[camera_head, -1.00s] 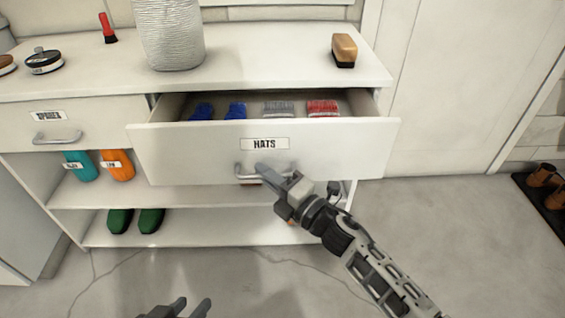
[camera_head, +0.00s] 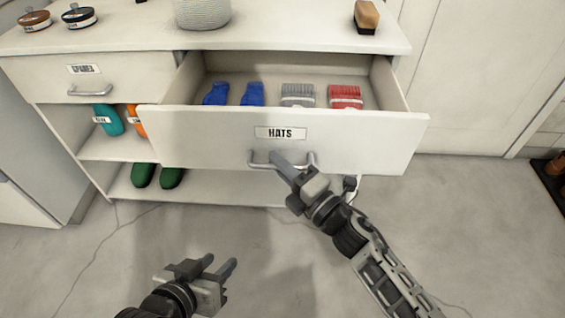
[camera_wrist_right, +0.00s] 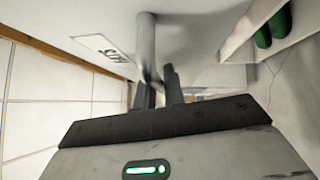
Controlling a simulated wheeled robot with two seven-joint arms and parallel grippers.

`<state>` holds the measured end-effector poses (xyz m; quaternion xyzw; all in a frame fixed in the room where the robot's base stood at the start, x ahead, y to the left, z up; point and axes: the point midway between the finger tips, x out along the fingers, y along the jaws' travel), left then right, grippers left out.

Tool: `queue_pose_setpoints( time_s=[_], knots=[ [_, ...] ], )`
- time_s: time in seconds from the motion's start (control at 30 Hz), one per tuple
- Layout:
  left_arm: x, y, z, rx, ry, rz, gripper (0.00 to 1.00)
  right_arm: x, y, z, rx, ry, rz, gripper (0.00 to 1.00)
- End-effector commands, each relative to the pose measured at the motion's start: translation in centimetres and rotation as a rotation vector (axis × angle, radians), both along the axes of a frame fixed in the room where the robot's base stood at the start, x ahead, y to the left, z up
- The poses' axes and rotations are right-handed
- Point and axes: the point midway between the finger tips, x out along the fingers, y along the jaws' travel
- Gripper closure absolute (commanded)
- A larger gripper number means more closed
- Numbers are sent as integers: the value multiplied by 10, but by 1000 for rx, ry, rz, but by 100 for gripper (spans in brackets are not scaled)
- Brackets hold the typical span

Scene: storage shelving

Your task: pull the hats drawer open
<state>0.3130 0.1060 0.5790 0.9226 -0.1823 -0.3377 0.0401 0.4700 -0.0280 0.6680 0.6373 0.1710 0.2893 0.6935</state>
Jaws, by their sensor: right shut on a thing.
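The hats drawer (camera_head: 370,142) stands well open, its front labelled HATS (camera_head: 280,133). Inside lie blue items (camera_head: 253,94), a grey knitted item (camera_head: 298,95) and a red knitted item (camera_head: 345,96). My right gripper (camera_head: 284,164) is shut on the drawer's metal bar handle (camera_head: 262,164). In the right wrist view the handle (camera_wrist_right: 146,45) runs between the fingers, beside the partly seen label (camera_wrist_right: 99,48). My left gripper (camera_head: 220,268) is open and empty, low in front of the cabinet and apart from it.
A closed drawer labelled SPARES (camera_head: 82,69) is at the left. Teal (camera_head: 108,119) and orange bottles and green shoes (camera_head: 172,177) stand on shelves below. A brush (camera_head: 366,16) and a pale ribbed pot (camera_head: 202,12) stand on top. The floor (camera_head: 470,220) at right is clear.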

Motion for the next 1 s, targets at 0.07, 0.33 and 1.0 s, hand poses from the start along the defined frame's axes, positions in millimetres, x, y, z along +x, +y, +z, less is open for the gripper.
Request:
queue_pose_setpoints(
  time_s=[0.07,0.33,1.0],
  knots=[
    [0,0,0,0,0,0,64,1,-2,0,-2,-1,-3,84],
    [1,0,1,1,-1,0,64,1,-1,0,-1,0,-1,68],
    [4,0,6,0,-14,2,64,-64,-51,-12,-2,6,-1,68]
  ],
)
